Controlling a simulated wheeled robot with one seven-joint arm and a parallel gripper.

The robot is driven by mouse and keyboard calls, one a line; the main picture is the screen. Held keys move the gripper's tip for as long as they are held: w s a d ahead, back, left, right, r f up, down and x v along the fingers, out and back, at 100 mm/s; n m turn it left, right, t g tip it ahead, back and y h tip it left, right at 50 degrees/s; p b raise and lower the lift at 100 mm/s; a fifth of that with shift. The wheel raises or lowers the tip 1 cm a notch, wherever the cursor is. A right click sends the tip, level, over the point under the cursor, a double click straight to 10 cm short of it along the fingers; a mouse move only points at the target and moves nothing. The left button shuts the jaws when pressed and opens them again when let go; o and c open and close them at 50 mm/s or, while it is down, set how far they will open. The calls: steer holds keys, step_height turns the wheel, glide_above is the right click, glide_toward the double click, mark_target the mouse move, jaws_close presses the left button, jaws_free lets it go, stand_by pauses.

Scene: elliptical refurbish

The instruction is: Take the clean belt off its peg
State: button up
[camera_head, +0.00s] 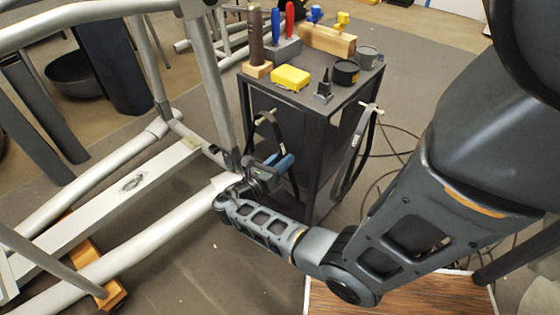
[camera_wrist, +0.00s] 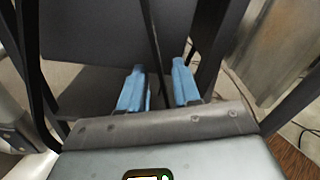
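A dark belt (camera_head: 283,138) hangs in a loop from a peg (camera_head: 265,117) on the near side of the black cart. A second belt (camera_head: 354,155) hangs from another peg (camera_head: 371,108) on the cart's right side; I cannot tell for sure which one is clean. My gripper (camera_head: 283,163) is at the lower part of the first belt. In the wrist view my gripper (camera_wrist: 159,88) has its two blue fingers apart, with a thin dark strand of belt (camera_wrist: 156,45) between them. Its contact with the fingers is unclear, and the peg is not seen there.
The black cart (camera_head: 320,112) carries a yellow box (camera_head: 290,78), tools and tins. A silver tubular frame (camera_head: 215,90) stands close on the left. Cables (camera_head: 395,150) lie on the floor at right. A wooden board (camera_head: 400,298) is in front.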

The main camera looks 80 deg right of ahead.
steer(key=shift+s+d, duration=0.15)
steer(key=shift+d, duration=0.05)
stand_by(0.3)
jaws_close()
stand_by(0.5)
stand_by(1.4)
